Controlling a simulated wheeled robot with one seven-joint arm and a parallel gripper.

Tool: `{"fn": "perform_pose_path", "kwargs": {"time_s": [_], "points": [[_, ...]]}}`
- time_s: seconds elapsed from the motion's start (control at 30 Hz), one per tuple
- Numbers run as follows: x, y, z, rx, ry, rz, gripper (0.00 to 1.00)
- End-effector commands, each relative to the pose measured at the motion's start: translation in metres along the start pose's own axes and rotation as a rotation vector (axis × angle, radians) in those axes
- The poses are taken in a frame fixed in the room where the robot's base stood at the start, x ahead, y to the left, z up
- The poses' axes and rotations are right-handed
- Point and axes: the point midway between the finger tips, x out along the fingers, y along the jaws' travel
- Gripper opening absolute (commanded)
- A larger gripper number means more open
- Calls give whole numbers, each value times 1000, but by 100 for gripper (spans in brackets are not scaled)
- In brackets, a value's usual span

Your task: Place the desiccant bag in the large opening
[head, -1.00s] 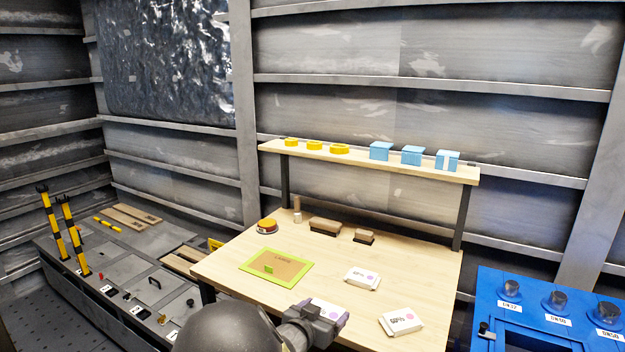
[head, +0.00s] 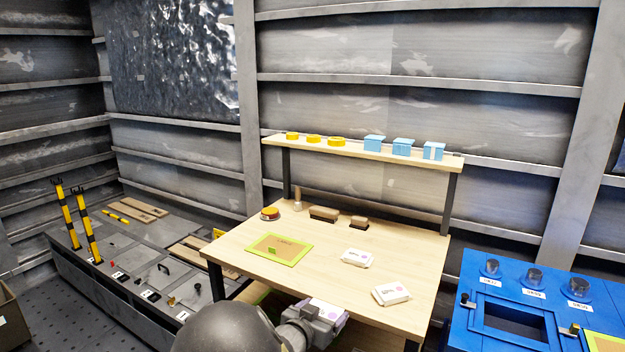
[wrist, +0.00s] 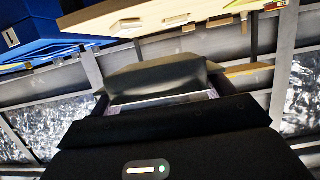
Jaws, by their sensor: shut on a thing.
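My gripper (head: 332,316) is low in the middle of the head view, in front of the table's near edge. It is shut on a white desiccant bag (head: 322,306) with a purple mark. In the wrist view a pale strip of the bag (wrist: 165,99) shows between the dark fingers; the rest is hidden. Two similar white packs, one near the middle (head: 357,258) and one at the right (head: 391,295), lie on the table. A blue unit (head: 475,263) at the right has a large rectangular dark opening (head: 512,322) in its top. My gripper is well left of it.
The wooden table (head: 240,243) carries a green-framed tray (head: 297,257), brushes (head: 323,215) and an orange-topped item (head: 270,213). Its shelf (head: 365,153) holds yellow rings and light-blue boxes. A grey bench (head: 105,282) with yellow-black posts stands left. Grey floor (head: 55,312) shows at lower left.

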Motion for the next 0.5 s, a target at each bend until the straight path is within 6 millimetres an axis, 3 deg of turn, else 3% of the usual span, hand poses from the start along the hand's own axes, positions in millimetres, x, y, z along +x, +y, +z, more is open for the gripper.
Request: {"fn": "perform_pose_path", "kwargs": {"time_s": [0.5], "points": [[30, 42, 15, -1, 0, 7, 54]]}}
